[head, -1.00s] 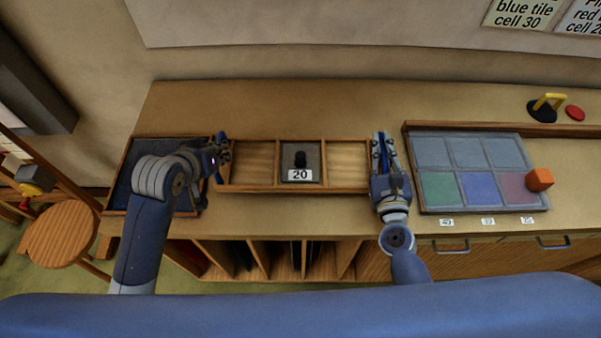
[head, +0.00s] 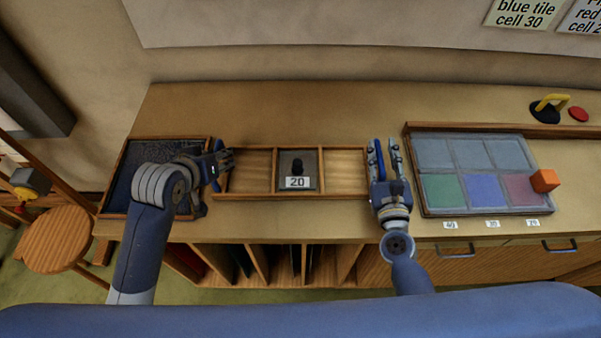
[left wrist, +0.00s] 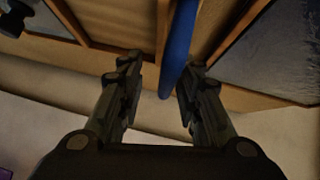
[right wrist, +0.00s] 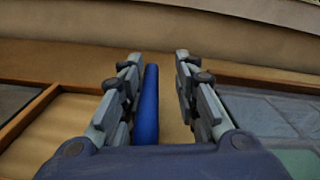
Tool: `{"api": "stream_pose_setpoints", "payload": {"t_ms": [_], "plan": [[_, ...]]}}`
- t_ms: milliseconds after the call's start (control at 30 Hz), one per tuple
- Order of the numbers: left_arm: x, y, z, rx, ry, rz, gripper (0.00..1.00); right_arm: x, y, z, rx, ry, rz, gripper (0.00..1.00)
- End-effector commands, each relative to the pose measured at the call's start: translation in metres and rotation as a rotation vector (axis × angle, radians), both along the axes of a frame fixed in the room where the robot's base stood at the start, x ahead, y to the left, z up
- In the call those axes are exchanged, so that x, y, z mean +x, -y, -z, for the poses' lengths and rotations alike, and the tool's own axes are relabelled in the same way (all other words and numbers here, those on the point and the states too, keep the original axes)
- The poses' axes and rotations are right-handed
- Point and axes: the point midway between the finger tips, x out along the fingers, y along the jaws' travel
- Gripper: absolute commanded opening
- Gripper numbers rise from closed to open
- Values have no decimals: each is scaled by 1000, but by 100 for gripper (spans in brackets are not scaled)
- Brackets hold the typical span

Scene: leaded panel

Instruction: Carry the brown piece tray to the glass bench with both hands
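The brown piece tray (head: 345,194) lies on the bench, a long wooden tray with three compartments. Its middle one holds a dark tile with a black knob (head: 297,166) and a "20" label. Blue upright bars, apparently its handles, stand at its left end (head: 215,172) and right end (head: 378,155). My left gripper (left wrist: 160,75) is open at the left end, the blue bar between its fingers, nearer the right finger. My right gripper (right wrist: 158,75) is open at the right end, the blue bar between its fingers, close beside the left one. Neither visibly grips a bar.
A dark framed tray (head: 122,195) lies close on the left. A framed panel of coloured glass cells (head: 435,213) lies right of my right gripper, with an orange block (head: 545,180) at its edge. Behind the brown tray the bench (head: 280,108) is clear. A stool (head: 55,240) stands left.

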Motion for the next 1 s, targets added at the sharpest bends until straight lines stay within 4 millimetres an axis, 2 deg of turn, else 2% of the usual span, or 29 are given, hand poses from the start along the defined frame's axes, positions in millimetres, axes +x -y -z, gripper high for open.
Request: {"api": "stream_pose_setpoints", "payload": {"t_ms": [267, 433, 1000], "plan": [[0, 0, 0, -1, 0, 1, 32, 0, -2, 1, 1, -2, -3, 30], [-7, -1, -7, -2, 2, 1, 32, 0, -2, 1, 1, -2, -3, 30], [-75, -18, -75, -1, 1, 1, 32, 0, -2, 1, 1, -2, -3, 30]]}}
